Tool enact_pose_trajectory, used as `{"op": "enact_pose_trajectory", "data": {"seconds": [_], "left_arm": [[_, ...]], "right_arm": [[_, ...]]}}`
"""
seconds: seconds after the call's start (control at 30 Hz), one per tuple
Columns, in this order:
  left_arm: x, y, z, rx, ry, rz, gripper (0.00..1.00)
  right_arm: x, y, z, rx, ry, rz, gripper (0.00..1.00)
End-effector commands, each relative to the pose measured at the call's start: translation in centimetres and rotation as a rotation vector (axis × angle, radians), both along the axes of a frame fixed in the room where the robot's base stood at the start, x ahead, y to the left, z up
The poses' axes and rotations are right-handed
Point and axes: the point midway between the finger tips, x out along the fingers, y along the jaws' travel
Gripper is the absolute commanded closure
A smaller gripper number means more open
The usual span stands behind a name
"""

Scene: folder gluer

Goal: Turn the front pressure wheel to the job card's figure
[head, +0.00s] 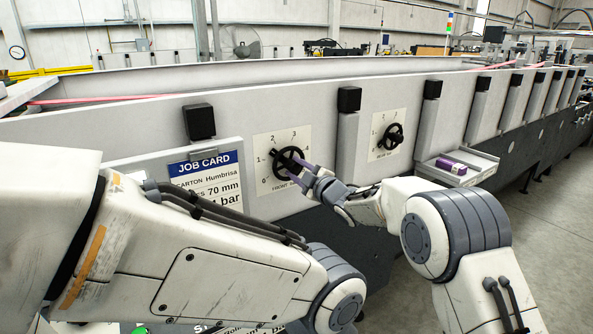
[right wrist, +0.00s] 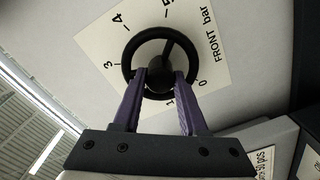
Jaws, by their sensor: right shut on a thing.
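The front pressure wheel (head: 279,162) is a black handwheel on a pale dial plate (head: 262,143) marked FRONT. It also shows in the right wrist view (right wrist: 130,49), with figures 0, 1, 3, 4 and 5 around it. One dark spoke points up near the 5; which figure the wheel is set to I cannot tell. My right gripper (head: 305,172) is shut on the wheel, its purple fingers (right wrist: 162,76) reaching across the near rim on either side of the hub. The job card (head: 207,170) reads Humbrisa and 70 mm; its bar figure is partly hidden by my left arm. My left gripper is out of view.
A similar black rear wheel (head: 392,137) sits on its own dial to the right. Open floor lies at the right.

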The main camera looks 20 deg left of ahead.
Motion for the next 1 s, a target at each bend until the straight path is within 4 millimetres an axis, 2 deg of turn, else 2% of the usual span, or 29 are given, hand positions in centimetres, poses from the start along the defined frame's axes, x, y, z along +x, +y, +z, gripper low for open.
{"op": "enact_pose_trajectory", "data": {"seconds": [1.0], "left_arm": [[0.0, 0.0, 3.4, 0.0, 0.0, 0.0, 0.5]], "right_arm": [[0.0, -0.1, -0.2, 0.59, 0.768, -0.003, 1.0]]}}
